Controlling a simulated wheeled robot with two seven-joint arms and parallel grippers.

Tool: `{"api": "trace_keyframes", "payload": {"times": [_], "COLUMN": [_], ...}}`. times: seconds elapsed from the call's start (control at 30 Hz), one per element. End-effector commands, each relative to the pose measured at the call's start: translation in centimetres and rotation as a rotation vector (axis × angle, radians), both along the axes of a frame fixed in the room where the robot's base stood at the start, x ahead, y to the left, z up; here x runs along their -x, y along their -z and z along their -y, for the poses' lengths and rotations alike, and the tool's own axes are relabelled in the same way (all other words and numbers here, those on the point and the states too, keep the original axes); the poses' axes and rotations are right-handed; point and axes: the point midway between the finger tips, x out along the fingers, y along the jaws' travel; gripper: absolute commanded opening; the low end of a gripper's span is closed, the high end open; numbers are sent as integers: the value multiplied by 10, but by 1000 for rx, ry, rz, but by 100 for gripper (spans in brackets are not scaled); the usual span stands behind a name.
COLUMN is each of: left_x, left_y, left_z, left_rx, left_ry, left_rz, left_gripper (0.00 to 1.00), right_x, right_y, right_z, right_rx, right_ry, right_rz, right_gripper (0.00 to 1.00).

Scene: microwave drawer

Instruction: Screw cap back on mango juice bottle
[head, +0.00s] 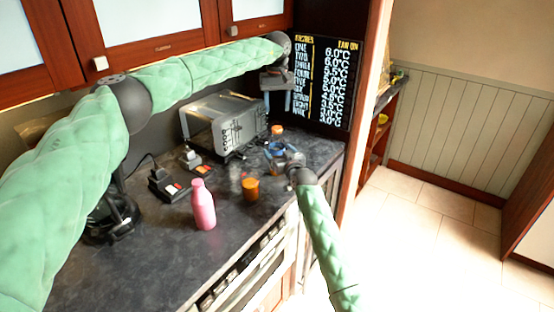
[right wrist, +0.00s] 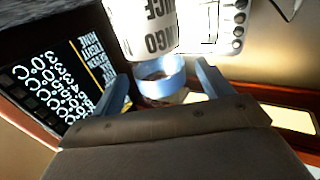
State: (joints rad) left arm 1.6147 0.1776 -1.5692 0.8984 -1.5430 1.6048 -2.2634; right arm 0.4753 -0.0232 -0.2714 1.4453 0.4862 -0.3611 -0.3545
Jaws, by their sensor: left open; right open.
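In the right wrist view a white bottle with dark lettering reading in part "NGO" (right wrist: 145,22) shows at the top, cut off by the frame. A pale blue ring (right wrist: 160,68), cap or neck, sits at its end, between the blue fingers of my right gripper (right wrist: 162,76). The fingers are apart, with visible room beside the ring. In the head view my right gripper (head: 272,153) is low over the counter's right part; I cannot make out the white bottle there. My left gripper (head: 276,104) is open and empty, high in front of the menu board, fingers pointing down.
A pink bottle (head: 203,206) and an orange jar (head: 251,189) stand on the dark counter (head: 150,240). A grey microwave (head: 225,122) stands behind, with an orange-topped item (head: 277,130) to its right. Black devices (head: 166,185) lie at left.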

Motion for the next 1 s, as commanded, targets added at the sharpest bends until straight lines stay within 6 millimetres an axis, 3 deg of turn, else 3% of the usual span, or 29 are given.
{"api": "trace_keyframes", "payload": {"times": [0.2,0.57,1.0], "left_x": [0,0,0], "left_y": [1,0,2], "left_z": [0,0,0], "left_rx": [0,0,0], "left_ry": [0,0,0], "left_rz": [0,0,-1], "left_gripper": [51,51,51], "right_x": [-18,-21,-21], "right_y": [0,0,0], "right_z": [-7,-9,-9], "right_rx": [0,0,0], "right_ry": [0,0,0], "right_rz": [0,0,0], "right_gripper": [78,78,0]}}
